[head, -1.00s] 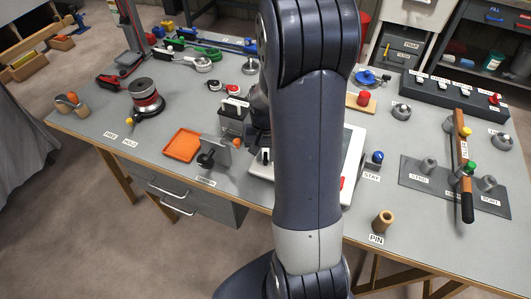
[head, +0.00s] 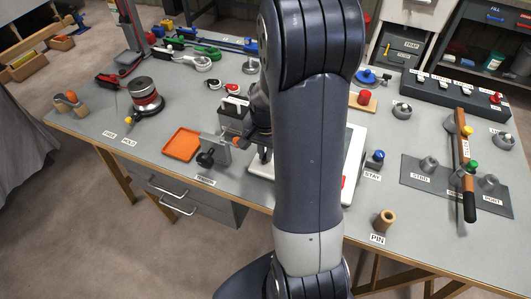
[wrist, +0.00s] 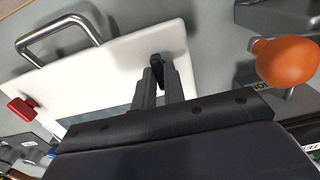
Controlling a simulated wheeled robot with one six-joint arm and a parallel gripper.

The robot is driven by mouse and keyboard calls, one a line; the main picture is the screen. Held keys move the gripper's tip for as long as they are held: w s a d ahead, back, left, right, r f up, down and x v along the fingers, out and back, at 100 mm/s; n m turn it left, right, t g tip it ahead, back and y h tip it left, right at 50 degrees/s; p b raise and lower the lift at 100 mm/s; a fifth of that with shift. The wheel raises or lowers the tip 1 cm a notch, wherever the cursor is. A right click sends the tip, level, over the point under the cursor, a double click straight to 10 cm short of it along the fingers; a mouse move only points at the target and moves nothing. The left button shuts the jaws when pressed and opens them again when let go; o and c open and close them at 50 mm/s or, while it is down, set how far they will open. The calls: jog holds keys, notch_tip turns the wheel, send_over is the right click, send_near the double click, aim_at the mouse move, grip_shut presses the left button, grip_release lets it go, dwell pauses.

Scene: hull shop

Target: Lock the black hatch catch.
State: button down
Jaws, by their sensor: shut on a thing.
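The hatch is a white panel (wrist: 122,52) with a darker pane, on the bench in the wrist view. Its white edge also shows in the head view (head: 353,160), partly hidden behind my arm. The black hatch catch (wrist: 157,62) stands near the panel's edge in the wrist view. My gripper (wrist: 160,78) is shut on the catch, with one finger on each side of it. In the head view my arm hides most of the gripper and the catch.
A chrome bar handle (wrist: 55,35) and a red knob (wrist: 22,108) are near the panel's left edge. An orange knob (wrist: 287,62) is close on the right. In the head view, an orange tray (head: 182,144) lies left, and a blue-topped knob (head: 376,157) stands right.

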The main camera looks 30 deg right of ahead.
dwell(0.3)
jog(key=c, duration=1.5)
grip_release()
notch_tip(320, 180, up, 11)
jog(key=shift+f, duration=0.1)
notch_tip(320, 180, down, 10)
jog(key=shift+f, duration=0.45)
jog(key=shift+r+n, duration=0.1)
jog(key=shift+n, duration=0.2)
